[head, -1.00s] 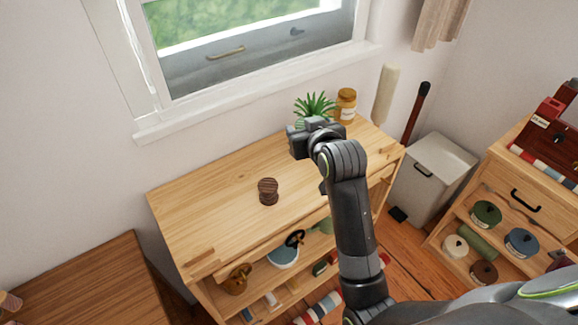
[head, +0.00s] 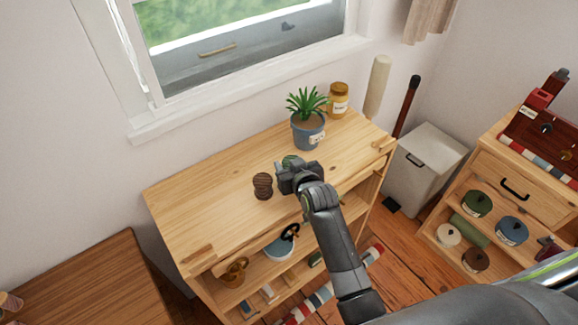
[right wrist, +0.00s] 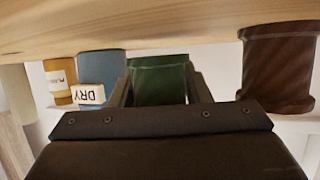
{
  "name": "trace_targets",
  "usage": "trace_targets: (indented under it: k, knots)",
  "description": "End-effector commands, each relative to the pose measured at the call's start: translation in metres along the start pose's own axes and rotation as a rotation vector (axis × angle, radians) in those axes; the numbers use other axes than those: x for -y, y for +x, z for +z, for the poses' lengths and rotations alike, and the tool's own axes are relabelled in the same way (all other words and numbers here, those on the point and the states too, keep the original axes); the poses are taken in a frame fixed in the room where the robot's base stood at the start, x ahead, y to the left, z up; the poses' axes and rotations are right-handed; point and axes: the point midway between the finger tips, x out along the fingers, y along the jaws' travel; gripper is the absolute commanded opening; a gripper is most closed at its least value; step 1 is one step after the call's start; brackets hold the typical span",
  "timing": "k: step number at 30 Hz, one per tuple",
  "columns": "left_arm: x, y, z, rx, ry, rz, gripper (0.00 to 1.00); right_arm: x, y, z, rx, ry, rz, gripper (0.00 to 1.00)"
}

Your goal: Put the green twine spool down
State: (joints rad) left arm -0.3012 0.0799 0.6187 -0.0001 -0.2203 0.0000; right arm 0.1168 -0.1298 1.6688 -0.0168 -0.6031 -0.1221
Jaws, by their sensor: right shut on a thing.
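The green twine spool (right wrist: 160,82) is between the fingers of my right gripper (right wrist: 158,88) in the right wrist view, which shows the scene upside down. In the head view only a bit of the green spool (head: 290,159) shows behind my right gripper (head: 291,168). The gripper is shut on it, low over the wooden shelf top (head: 215,205). The spool's base is at or very close to the wood; I cannot tell whether it touches. My left gripper is out of view.
A dark brown spool (head: 263,187) stands just left of the gripper. A blue plant pot (head: 308,133) and a yellow-brown jar (head: 339,101) stand behind, by the window wall. The left part of the top is clear.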

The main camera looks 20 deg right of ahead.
Motion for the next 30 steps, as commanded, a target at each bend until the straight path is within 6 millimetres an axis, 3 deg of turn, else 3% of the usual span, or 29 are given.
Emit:
trace_targets:
  k: [3,15,16,20,30]
  knots:
    - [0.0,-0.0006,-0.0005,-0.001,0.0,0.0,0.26,-0.0001,0.004,0.0105,0.001,-0.001,0.0,0.21]
    - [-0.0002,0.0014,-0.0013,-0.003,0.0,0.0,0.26,-0.0001,0.0061,0.0147,-0.001,-0.001,0.0,0.21]
    - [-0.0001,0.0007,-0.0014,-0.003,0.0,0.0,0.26,0.0,0.0057,0.0138,-0.002,-0.001,0.0,0.47]
    - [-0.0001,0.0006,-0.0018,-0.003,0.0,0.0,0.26,-0.0001,0.0056,0.0136,-0.001,-0.001,0.0,0.64]
    - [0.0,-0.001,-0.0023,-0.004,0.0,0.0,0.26,0.0,0.0043,0.0103,-0.002,0.0,0.0,0.65]
